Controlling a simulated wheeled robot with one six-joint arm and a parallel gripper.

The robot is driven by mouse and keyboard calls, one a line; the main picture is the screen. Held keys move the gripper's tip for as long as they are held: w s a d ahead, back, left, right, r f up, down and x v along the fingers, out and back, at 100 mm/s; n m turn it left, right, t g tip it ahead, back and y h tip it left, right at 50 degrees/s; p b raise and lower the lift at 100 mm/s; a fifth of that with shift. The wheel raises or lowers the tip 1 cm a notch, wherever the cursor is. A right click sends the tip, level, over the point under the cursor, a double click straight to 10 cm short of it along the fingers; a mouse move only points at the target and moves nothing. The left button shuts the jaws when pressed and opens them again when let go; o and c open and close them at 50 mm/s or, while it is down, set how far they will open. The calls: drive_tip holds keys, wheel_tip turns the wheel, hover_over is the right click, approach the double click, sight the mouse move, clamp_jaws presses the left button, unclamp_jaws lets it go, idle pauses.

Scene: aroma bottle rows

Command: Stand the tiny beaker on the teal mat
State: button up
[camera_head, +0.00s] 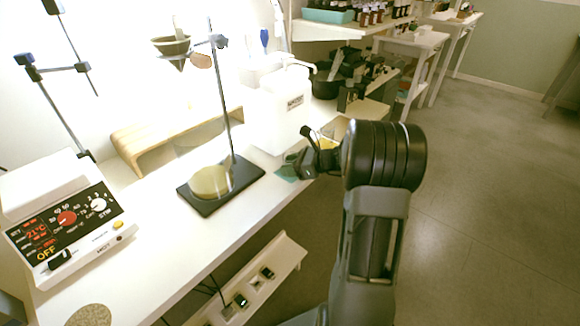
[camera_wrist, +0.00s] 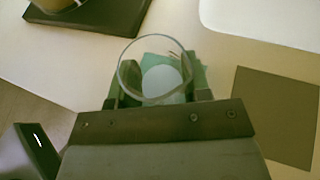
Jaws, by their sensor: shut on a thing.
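The tiny beaker (camera_wrist: 152,45) is clear glass with a round rim, seen from above in the wrist view. My gripper (camera_wrist: 160,82) is shut on it, one finger on each side. The teal mat (camera_wrist: 192,64) shows under and around the beaker in the wrist view. In the head view, the teal mat (camera_head: 286,174) lies near the front edge of the bench, and my gripper (camera_head: 298,163) is low over it. The beaker is hard to make out there. I cannot tell whether its base touches the mat.
A black stand base (camera_head: 240,184) with a rod and a yellowish dish is left of the mat. A white container (camera_head: 285,112) stands behind it. In the wrist view, a dark olive square (camera_wrist: 275,112) lies to the right. The bench edge is close in front.

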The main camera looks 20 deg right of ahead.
drive_tip(key=shift+f, duration=0.15)
drive_tip(key=o, duration=0.9)
